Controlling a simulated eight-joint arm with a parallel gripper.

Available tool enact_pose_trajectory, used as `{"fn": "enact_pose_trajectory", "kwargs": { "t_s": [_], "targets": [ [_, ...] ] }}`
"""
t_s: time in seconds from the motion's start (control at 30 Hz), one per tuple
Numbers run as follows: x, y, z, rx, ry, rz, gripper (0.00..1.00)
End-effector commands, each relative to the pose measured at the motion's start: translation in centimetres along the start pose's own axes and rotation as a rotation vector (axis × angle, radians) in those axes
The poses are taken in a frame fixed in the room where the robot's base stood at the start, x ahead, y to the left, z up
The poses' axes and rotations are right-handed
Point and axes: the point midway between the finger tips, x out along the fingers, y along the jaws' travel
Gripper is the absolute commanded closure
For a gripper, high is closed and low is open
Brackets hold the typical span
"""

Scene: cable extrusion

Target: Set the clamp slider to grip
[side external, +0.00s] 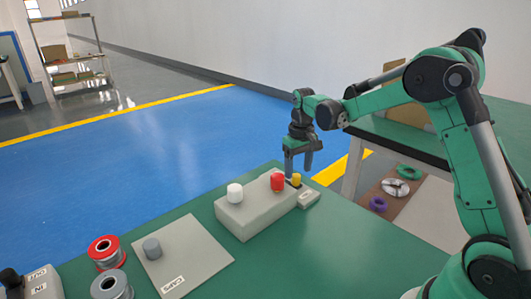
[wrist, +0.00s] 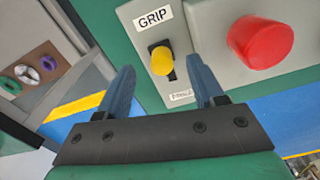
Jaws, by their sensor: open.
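The clamp slider is a small yellow knob (wrist: 162,62) in a dark slot on a light plate; it also shows in the side external view (side external: 296,179). The knob sits in the part of the slot nearer the GRIP label (wrist: 153,18). A second label (wrist: 181,96) at the other end is partly hidden and hard to read. My gripper (wrist: 158,78) is open, its two blue fingers apart with the knob showing between and beyond them. In the side external view my gripper (side external: 299,170) points down just above the slider plate (side external: 309,197). I cannot tell whether a finger touches the knob.
A red button (wrist: 260,43) stands close beside the slider, on a grey box (side external: 250,212) with a white knob (side external: 234,192). A plate with a grey knob (side external: 152,247), a red spool (side external: 106,250) and a grey spool (side external: 111,285) stand to the left on the green table.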

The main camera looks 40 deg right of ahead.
Motion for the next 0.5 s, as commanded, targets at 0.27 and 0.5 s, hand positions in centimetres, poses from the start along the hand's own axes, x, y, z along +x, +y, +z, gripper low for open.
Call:
{"fn": "enact_pose_trajectory", "kwargs": {
  "t_s": [0.27,0.5],
  "targets": [
    [-3.4,0.0,0.1,0.001,-0.001,0.000,0.39],
    [-3.6,0.0,0.1,0.001,-0.001,0.000,0.39]
  ]
}}
